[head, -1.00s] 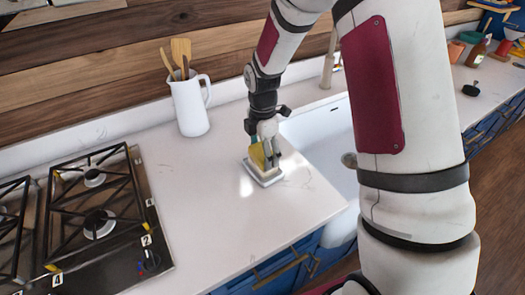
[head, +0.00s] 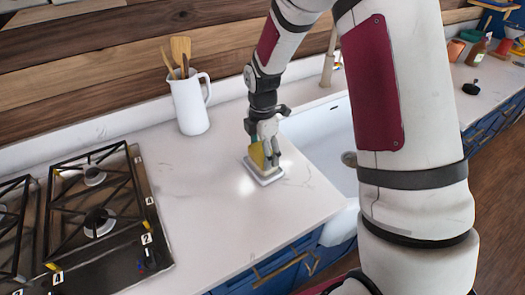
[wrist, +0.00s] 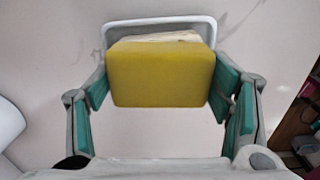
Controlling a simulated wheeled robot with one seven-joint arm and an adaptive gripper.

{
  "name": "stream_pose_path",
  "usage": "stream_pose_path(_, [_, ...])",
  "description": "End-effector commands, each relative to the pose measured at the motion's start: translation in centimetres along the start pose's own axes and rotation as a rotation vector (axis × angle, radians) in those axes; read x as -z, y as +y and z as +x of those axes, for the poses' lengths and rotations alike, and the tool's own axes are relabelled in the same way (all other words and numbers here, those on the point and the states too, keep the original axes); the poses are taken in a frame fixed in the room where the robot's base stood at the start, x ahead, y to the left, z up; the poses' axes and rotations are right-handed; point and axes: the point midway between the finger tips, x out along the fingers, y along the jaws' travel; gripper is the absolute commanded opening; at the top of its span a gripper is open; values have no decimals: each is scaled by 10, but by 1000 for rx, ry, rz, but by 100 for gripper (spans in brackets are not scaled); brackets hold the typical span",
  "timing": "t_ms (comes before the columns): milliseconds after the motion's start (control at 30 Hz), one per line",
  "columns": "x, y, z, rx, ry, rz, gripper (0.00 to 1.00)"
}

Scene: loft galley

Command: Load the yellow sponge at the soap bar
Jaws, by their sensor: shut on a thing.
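The yellow sponge (head: 257,155) is held between my gripper's two fingers, over a small white dish (head: 267,182) on the counter. In the wrist view the sponge (wrist: 160,75) fills the gap between the teal finger pads of my gripper (wrist: 160,95). Beyond the sponge, a cream-coloured edge, likely the soap bar (wrist: 176,37), shows inside the dish's white rim (wrist: 150,25). The sponge hides most of it. I cannot tell whether the sponge touches the bar or the dish.
A white jug (head: 190,105) with wooden utensils stands behind left. A gas hob (head: 95,215) lies at the left. The white sink (head: 325,135) is to the right of the dish. The pale counter (head: 210,220) is clear between hob and dish.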

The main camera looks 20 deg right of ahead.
Motion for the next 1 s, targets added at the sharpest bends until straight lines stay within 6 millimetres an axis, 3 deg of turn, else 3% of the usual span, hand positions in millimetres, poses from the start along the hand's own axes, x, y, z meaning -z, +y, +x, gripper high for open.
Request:
stream_pose_path(367, [0,-1,1,3,1,0,50])
stream_pose_path(1000, [0,-1,-45,0,0,1,50])
